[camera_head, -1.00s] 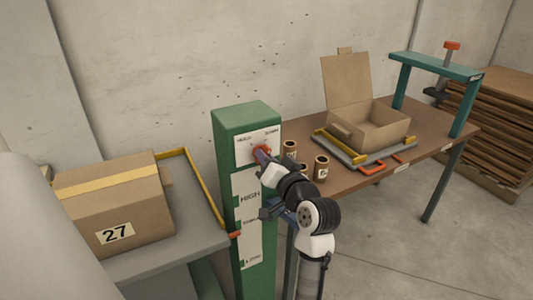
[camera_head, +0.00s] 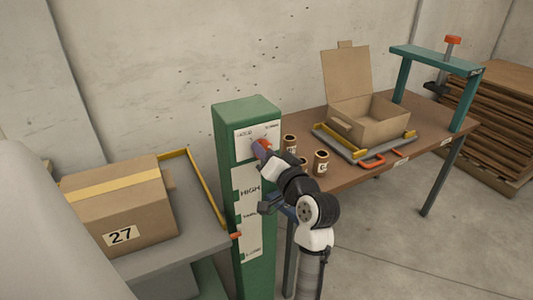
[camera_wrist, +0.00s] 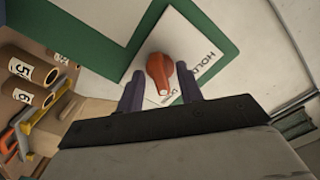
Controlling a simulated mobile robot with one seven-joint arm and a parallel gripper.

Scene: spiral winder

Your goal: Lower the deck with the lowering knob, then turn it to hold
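The green column (camera_head: 248,110) carries a white panel with the orange-red lowering knob (camera_wrist: 160,72). In the wrist view the knob's narrow end points down toward a small label that is hard to read, away from the HOLD word (camera_wrist: 203,62). My gripper (camera_wrist: 160,90) has its purple fingers apart, one on each side of the knob's narrow end, with gaps visible. In the head view my gripper (camera_head: 262,149) is at the panel and mostly hides the knob. The grey deck (camera_head: 197,225) holds a carton marked 27 (camera_head: 120,205). Its orange pointer (camera_head: 236,235) lies between the middle and LOW marks.
A teal press frame (camera_head: 440,62) stands at the table's far end, with stacked boards (camera_head: 497,130) behind.

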